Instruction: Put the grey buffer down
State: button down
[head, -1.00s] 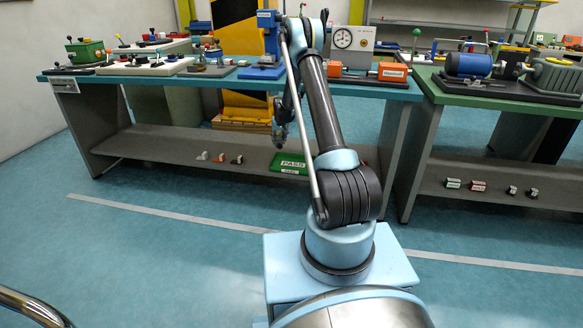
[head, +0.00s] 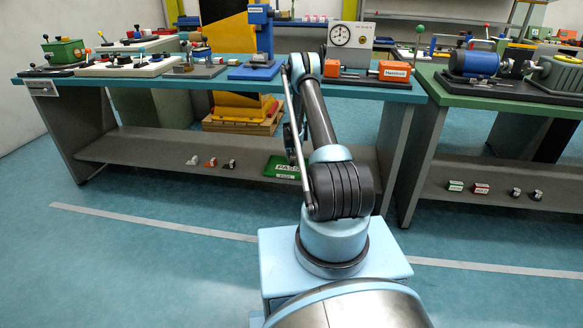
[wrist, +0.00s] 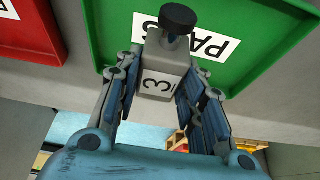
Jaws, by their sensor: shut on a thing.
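The grey buffer (wrist: 164,68) is a grey block with a black round knob and a dark figure 3 on a pale face. My gripper (wrist: 160,72) is shut on it, with a blue-grey finger on each side. In the wrist view the buffer is in front of the green PASS tray (wrist: 104,30) and covers part of its label. I cannot tell whether it touches the tray. In the head view the same green tray (head: 270,167) lies on the low shelf. There my arm hides the gripper's fingers and the buffer.
A red tray (wrist: 28,35) lies left of the green one in the wrist view. Several small blocks (head: 211,162) stand on the grey lower shelf (head: 130,152). The blue-green bench top (head: 215,79) with mechanisms is above this shelf.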

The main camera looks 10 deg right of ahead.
jog(key=shift+a+f, duration=0.25)
jog(key=shift+f, duration=2.45)
jog(key=c, duration=1.1)
grip_release()
jog(key=shift+o, duration=0.2)
jog(key=v, duration=1.2)
jog(key=shift+s, duration=0.1)
